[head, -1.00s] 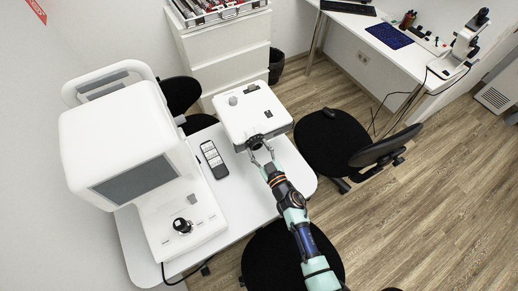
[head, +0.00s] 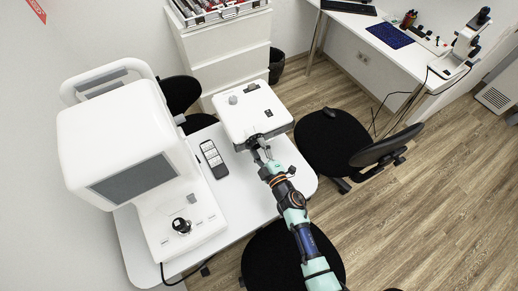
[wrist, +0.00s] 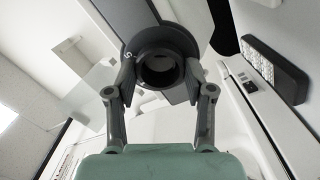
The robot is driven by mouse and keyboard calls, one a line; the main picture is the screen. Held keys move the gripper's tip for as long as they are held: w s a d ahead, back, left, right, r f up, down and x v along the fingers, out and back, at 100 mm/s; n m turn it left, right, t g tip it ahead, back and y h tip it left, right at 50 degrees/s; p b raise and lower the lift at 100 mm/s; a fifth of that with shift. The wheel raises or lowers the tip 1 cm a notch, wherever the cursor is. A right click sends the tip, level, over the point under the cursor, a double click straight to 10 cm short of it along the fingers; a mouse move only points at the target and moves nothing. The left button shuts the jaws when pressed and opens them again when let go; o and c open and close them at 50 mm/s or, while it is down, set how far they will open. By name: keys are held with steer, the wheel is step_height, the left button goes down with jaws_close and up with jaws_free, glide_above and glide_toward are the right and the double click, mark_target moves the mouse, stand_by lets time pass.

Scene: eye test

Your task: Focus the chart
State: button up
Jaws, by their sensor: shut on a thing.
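A white box-shaped projector (head: 270,105) sits on the white table, with a dark round lens (head: 256,140) on its near side. My gripper (head: 257,144) reaches that lens from the front. In the wrist view the lens (wrist: 160,42) is a black ring with a dark opening facing the camera. My gripper's two grey fingers (wrist: 161,75) stand on either side of it and are shut on it. The lens is partly hidden behind the fingers in the head view. No chart can be made out clearly in either view.
A dark remote (head: 213,159) lies left of the projector on the white table (head: 240,192). A large white instrument with a grey screen (head: 135,180) fills the table's left side. Black chairs stand right (head: 325,138) and in front (head: 268,262).

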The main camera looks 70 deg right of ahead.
steer(key=shift+n, duration=1.6)
steer(key=o, duration=1.2)
steer(key=shift+c, duration=0.2)
steer(key=v, duration=1.2)
